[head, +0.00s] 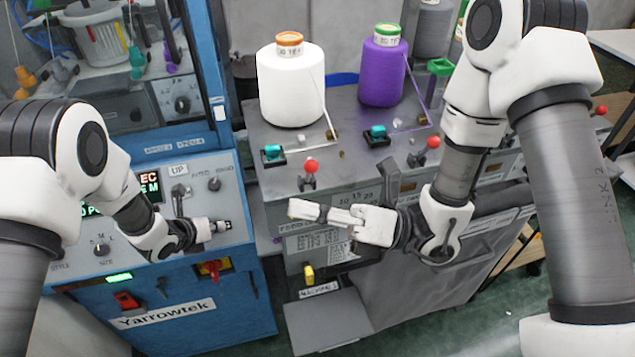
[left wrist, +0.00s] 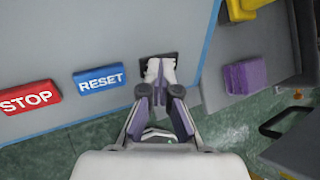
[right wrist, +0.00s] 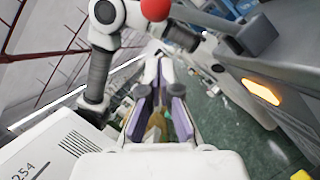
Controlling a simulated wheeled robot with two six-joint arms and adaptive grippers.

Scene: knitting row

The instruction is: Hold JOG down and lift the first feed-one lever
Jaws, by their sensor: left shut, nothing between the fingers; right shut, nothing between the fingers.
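My left gripper (head: 224,227) is shut and empty at the right edge of the blue machine's control panel. In the left wrist view its fingertips (left wrist: 160,72) are over a small dark square in line with the STOP (left wrist: 28,97) and RESET (left wrist: 99,84) buttons. They hide whatever button is there; no JOG label is readable, and I cannot tell whether it is pressed. The nearest red-knobbed lever (head: 310,167) stands on the grey feeder unit. My right gripper (head: 292,208) is shut and empty, in front of and below this lever. A red knob (right wrist: 155,9) shows beyond its fingertips.
White (head: 291,90) and purple (head: 382,75) yarn cones stand behind the levers. More red-knobbed levers (head: 433,143) stand further right. A yellow part (head: 308,274) sits low on the unit's front. A purple block (left wrist: 245,75) lies right of the left fingertips.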

